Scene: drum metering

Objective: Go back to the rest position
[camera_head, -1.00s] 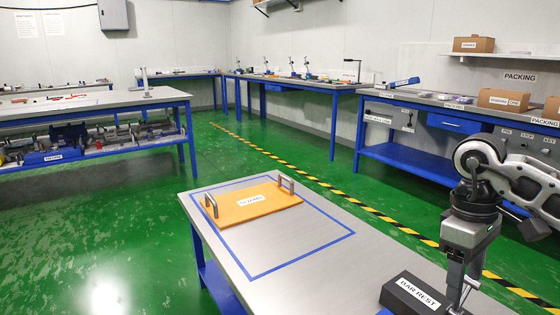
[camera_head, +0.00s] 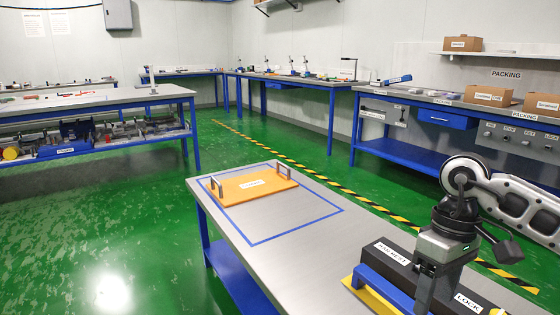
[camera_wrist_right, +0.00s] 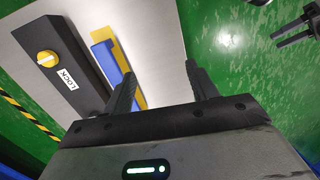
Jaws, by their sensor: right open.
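My right gripper (camera_head: 437,295) hangs over the near right end of the front bench (camera_head: 285,248), with its fingers pointing down. In the right wrist view (camera_wrist_right: 160,80) its fingers are apart with nothing between them. A black block labelled BAR REST and LOCK (camera_head: 392,254) lies behind the gripper, with a yellow knob (camera_wrist_right: 47,59) on it. A blue bar (camera_head: 385,289) beside a yellow strip (camera_head: 362,298) lies alongside the block, partly hidden by the gripper. My left gripper cannot be made out in the head view.
An orange plate (camera_head: 255,185) with two handles lies inside a blue taped outline on the front bench. Mid-bench is clear. The packing bench (camera_head: 440,100) stands behind right. Dark parts (camera_wrist_right: 297,27) at the wrist view's edge are unclear. Green floor (camera_head: 110,240) lies open to the left.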

